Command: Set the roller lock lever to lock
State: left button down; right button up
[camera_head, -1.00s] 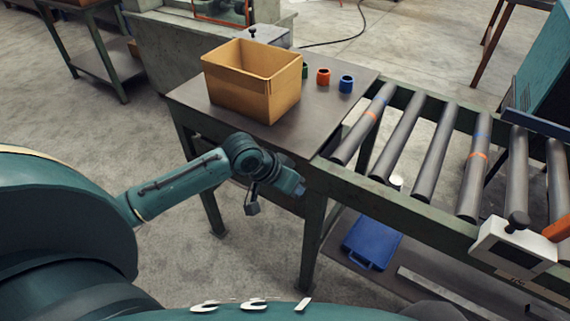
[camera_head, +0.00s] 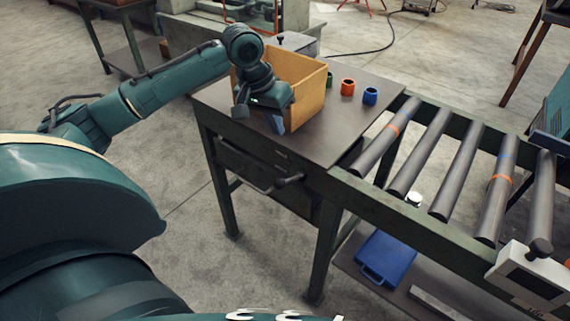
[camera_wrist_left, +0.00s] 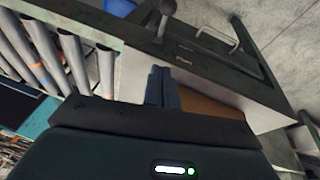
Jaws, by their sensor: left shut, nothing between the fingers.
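A dark lever with a round knob (camera_head: 292,180) sticks out from the front of the workbench, below its top at the roller end. It also shows in the left wrist view as a dark knobbed lever (camera_wrist_left: 164,14), with small light lettering beside it that I cannot read. My left gripper (camera_head: 277,123) is above the bench's front edge, in front of the cardboard box, apart from the lever. Its fingers are shut and empty, also in the left wrist view (camera_wrist_left: 162,88). My right gripper is not in view.
A roller conveyor (camera_head: 455,165) joins at right, with a white display unit (camera_head: 528,280). A blue case (camera_head: 386,258) lies below. A drawer handle (camera_wrist_left: 235,32) is near the lever.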

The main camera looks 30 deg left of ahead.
pick_arm(q)
send_over(290, 180)
jog(key=w+a, duration=0.2)
notch_tip(290, 180, down, 10)
jog(key=s+f, duration=0.1)
jog(key=s+f+p, duration=0.1)
jog(key=f, duration=0.1)
jog(key=shift+s+d, duration=0.15)
jog(key=shift+d, duration=0.25)
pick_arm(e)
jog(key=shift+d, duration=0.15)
pick_arm(q)
jog(key=shift+f, duration=0.15)
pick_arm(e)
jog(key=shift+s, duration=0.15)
